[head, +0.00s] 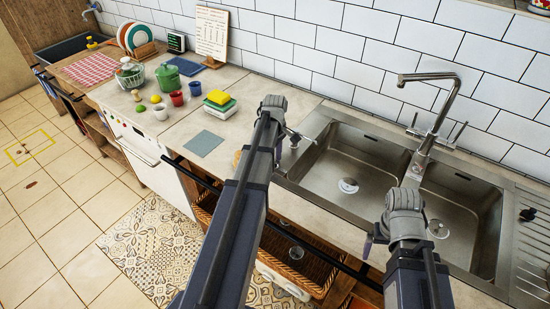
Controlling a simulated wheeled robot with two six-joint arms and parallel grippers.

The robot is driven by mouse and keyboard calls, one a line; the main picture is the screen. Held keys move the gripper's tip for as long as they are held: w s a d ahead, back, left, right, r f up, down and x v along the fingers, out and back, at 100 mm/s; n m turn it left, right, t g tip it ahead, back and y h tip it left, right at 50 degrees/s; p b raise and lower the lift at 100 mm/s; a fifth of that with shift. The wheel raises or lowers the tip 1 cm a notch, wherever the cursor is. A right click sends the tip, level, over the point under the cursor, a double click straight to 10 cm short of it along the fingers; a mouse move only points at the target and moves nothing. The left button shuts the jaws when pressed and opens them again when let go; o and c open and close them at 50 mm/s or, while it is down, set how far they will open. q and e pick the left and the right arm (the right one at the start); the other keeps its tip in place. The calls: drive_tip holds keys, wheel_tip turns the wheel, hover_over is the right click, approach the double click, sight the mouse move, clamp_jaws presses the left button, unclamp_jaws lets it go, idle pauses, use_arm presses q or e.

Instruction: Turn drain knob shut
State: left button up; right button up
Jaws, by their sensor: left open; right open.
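The steel double sink (318,124) is set in the counter on the right. Its left basin has a round drain (348,186), and its right basin has another drain (438,229). A small metal knob-like piece (294,142) shows at the sink's left rim; I cannot tell for sure that it is the drain knob, or how it is turned. My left gripper (284,140) is open beside this piece, and its wrist hides part of the area. I cannot tell whether they touch. My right gripper (372,240) is open over the sink's front edge, apart from the drains.
A tall faucet (436,105) stands behind the basins. Left of my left arm are sponges (219,101), a grey cloth (203,143), cups (195,88) and a green pot (168,78). A wicker basket (310,262) sits below the counter. The counter between cloth and sink is mostly clear.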

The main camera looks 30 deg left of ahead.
use_arm(q)
wheel_tip(320, 180, up, 8)
drive_tip(key=p, duration=0.8)
use_arm(e)
wheel_tip(320, 180, up, 8)
use_arm(q)
drive_tip(key=shift+f, duration=0.1)
use_arm(e)
drive_tip(key=shift+f, duration=0.15)
use_arm(q)
drive_tip(key=s+d+m, duration=0.5)
drive_tip(key=d+m, duration=0.2)
drive_tip(key=d, duration=0.3)
drive_tip(key=s+d+m, duration=0.6)
drive_tip(key=d+m, duration=0.1)
drive_tip(key=d, duration=0.3)
drive_tip(key=s+d+m+y, duration=0.1)
drive_tip(key=s+d+m, duration=0.4)
drive_tip(key=d, duration=0.5)
drive_tip(key=shift+s+d+m, duration=0.35)
drive_tip(key=shift+s+m, duration=0.05)
drive_tip(key=shift+m, duration=0.6)
